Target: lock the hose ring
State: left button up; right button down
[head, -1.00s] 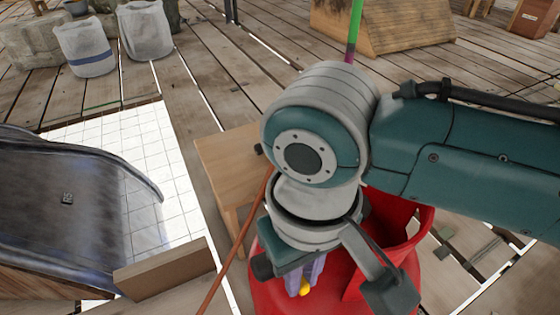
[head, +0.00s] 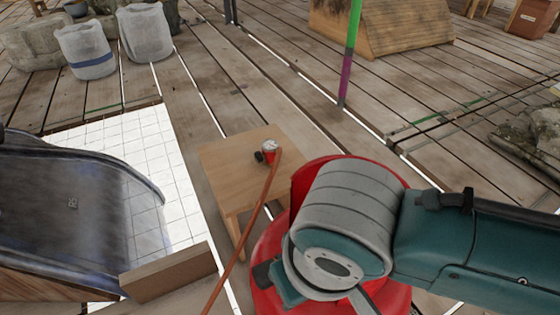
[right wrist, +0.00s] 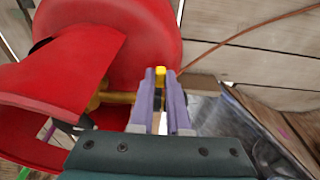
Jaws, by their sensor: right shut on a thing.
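An orange-brown hose (head: 243,232) runs up to a small red and white fitting (head: 269,147) with a dark knob beside it, on the wooden table. This may be the hose ring, but it is too small to tell whether it is locked. A large red body (head: 268,242) stands at the table's right, partly behind my right arm. It also fills the left of the right wrist view (right wrist: 95,30). My right gripper (right wrist: 160,84), with purple fingers, is shut on a small yellow piece (right wrist: 160,72) close to the red body. In the head view my arm hides this gripper. My left gripper is not in view.
The small wooden table (head: 228,160) is otherwise bare. A dark metal sheet (head: 80,200) and a wooden block (head: 168,272) lie at left by white tiles (head: 150,130). A green and purple pole (head: 348,60) stands behind.

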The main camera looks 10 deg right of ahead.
jog(key=shift+s+f+t+y+p, duration=0.2)
jog(key=shift+s+t+y+p, duration=0.15)
jog(key=shift+t+p, duration=0.5)
jog(key=shift+f+t, duration=0.35)
jog(key=shift+s+f+t+y+b, duration=0.1)
jog(key=shift+f+t+y+b, duration=0.3)
jog(key=shift+f+t, duration=0.35)
jog(key=t+b, duration=0.1)
jog(key=b, duration=0.1)
jog(key=f+t+y+b, duration=0.1)
jog(key=t+b, duration=0.1)
jog(key=b, duration=0.1)
jog(key=f+t+b, duration=0.1)
jog(key=b, duration=0.2)
jog(key=shift+w+t, duration=0.25)
jog(key=shift+w+r+t+y+b, duration=0.1)
jog(key=shift+t+y+b, duration=0.2)
jog(key=shift+b, duration=0.35)
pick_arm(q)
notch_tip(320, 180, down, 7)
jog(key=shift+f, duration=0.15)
pick_arm(e)
jog(key=c, duration=0.9)
grip_release()
jog(key=shift+w+r, duration=0.1)
